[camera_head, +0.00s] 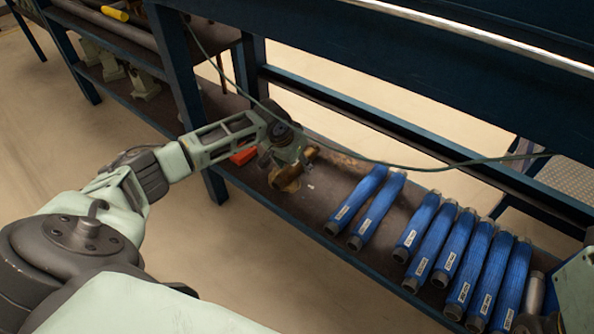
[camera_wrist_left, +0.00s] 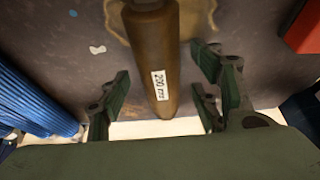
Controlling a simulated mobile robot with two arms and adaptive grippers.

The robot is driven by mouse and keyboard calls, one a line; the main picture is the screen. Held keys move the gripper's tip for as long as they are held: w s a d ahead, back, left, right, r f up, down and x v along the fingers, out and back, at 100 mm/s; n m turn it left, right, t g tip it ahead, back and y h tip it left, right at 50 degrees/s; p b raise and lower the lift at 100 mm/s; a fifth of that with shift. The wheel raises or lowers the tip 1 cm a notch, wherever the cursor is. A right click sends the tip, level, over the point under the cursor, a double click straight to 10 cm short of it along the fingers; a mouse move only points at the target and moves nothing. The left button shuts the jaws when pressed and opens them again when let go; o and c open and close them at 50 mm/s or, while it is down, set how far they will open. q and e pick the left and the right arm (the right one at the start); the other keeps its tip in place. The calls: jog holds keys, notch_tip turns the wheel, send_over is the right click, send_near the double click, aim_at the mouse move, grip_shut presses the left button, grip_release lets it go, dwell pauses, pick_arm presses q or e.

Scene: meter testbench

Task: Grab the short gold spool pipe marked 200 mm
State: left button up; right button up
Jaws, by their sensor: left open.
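The short gold spool pipe (camera_wrist_left: 157,60) shows in the left wrist view with a white label reading 200 mm. It lies on the dark lower shelf. My left gripper (camera_wrist_left: 160,100) is open, with its fingers on either side of the pipe and visible gaps between. In the head view the left gripper (camera_head: 287,168) is down at the lower shelf, over gold-coloured parts (camera_head: 287,179) that it partly hides. Part of my right arm (camera_head: 572,290) shows at the lower right edge; its fingers cannot be made out.
Several blue pipes (camera_head: 433,240) with white labels lie on the lower shelf (camera_head: 322,205) to the right. A red-orange object (camera_head: 243,156) lies behind the left wrist. A thin cable (camera_head: 400,164) hangs across the bench. Blue bench legs (camera_head: 180,80) stand near the left arm.

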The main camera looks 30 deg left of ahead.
pick_arm(q)
jog(key=shift+f, duration=0.1)
jog(key=shift+c, duration=0.5)
grip_shut()
jog(key=shift+w, duration=0.15)
